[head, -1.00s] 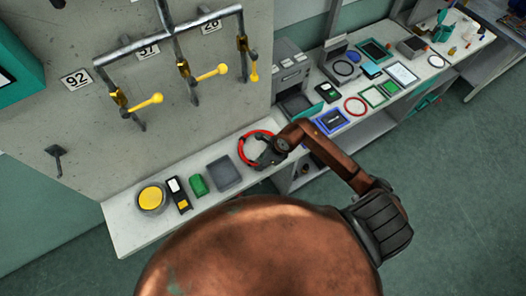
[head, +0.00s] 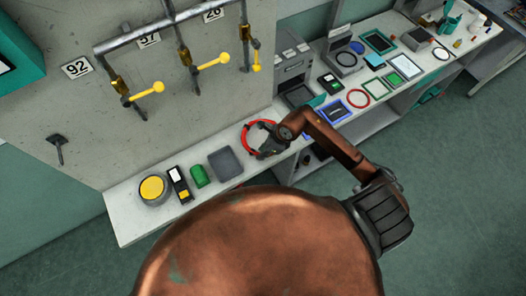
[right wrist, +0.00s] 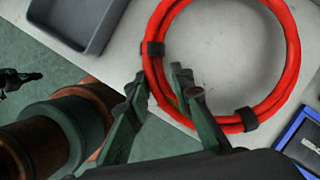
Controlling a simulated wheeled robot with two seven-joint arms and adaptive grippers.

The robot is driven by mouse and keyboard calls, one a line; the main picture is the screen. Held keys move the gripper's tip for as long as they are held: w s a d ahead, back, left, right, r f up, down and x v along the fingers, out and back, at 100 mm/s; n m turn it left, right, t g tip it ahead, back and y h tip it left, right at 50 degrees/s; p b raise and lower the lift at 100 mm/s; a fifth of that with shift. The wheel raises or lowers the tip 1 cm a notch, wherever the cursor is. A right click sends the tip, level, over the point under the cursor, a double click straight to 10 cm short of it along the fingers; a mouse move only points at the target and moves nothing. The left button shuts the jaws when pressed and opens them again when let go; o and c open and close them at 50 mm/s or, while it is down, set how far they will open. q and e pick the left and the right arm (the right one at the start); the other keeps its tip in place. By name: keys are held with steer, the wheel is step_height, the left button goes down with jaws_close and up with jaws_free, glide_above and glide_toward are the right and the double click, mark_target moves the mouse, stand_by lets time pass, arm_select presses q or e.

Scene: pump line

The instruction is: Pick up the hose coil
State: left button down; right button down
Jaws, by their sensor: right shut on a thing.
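The hose coil (head: 247,134) is a red ring on the pale bench, below the grey panel. The right wrist view shows it large, a double red loop (right wrist: 292,50) with black bands. My right gripper (head: 261,153) is at its near side. In the right wrist view its two dark green fingers (right wrist: 163,88) are on either side of the hose near one band, shut on it. The coil lies flat, and I cannot tell if it is clear of the bench. A small dark pronged shape at the left edge of the wrist view may be my left gripper (right wrist: 20,80).
Left of the coil are a grey tray (head: 225,164), a green item (head: 200,176), a black-and-yellow device (head: 179,185) and a round yellow-topped pot (head: 153,188). To the right are a blue-framed tray (head: 334,112) and a red ring (head: 358,98). Yellow-handled valves (head: 145,92) stick out above.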

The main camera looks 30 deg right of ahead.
steer(key=s+a+r+b, duration=0.1)
steer(key=s+a+r, duration=0.7)
steer(key=a+r, duration=0.3)
steer(key=shift+s+a+r+b, duration=0.15)
steer(key=shift+s+r+b, duration=0.05)
steer(key=shift+r+b, duration=0.2)
steer(key=shift+f, duration=0.15)
